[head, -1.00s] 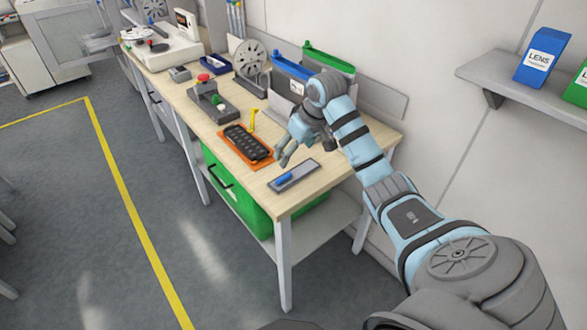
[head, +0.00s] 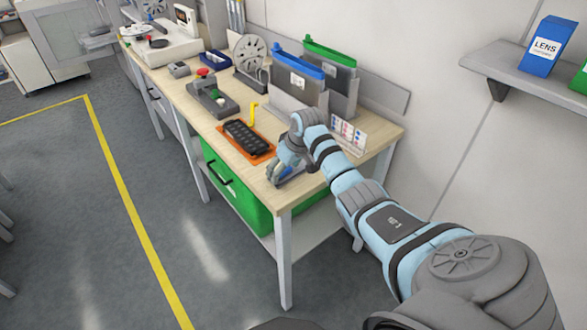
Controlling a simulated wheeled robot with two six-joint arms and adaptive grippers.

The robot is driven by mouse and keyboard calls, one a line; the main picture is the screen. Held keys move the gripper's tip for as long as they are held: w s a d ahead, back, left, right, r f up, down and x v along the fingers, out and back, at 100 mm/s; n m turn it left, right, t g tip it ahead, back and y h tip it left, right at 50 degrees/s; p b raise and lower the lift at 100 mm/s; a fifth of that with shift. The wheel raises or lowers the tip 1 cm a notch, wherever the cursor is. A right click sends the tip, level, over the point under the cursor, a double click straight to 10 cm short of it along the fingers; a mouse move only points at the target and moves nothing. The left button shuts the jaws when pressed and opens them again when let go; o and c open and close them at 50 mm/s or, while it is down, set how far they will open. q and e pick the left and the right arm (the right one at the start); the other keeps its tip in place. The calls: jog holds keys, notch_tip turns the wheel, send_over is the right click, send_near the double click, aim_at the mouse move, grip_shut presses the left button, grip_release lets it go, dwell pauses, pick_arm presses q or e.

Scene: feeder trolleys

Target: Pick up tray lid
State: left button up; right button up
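A flat grey piece with a blue part on top, which looks like the tray lid (head: 294,180), lies near the front right corner of the wooden bench. My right gripper (head: 276,172) is low over its left part and hides much of it. The fingers are small in view, and I cannot tell whether they are open or touch the piece. A black tray with pockets (head: 247,138) lies on an orange mat (head: 262,159), left of the gripper. My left gripper is not in view.
A yellow upright piece (head: 253,112) stands behind the black tray. Grey holders with blue (head: 298,62) and green (head: 330,52) tops and a small card stand (head: 347,135) are at the back.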

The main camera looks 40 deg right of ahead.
jog(key=c, duration=0.8)
jog(key=shift+r, duration=0.15)
jog(key=shift+c, duration=0.2)
notch_tip(320, 180, up, 20)
jog(key=p, duration=0.2)
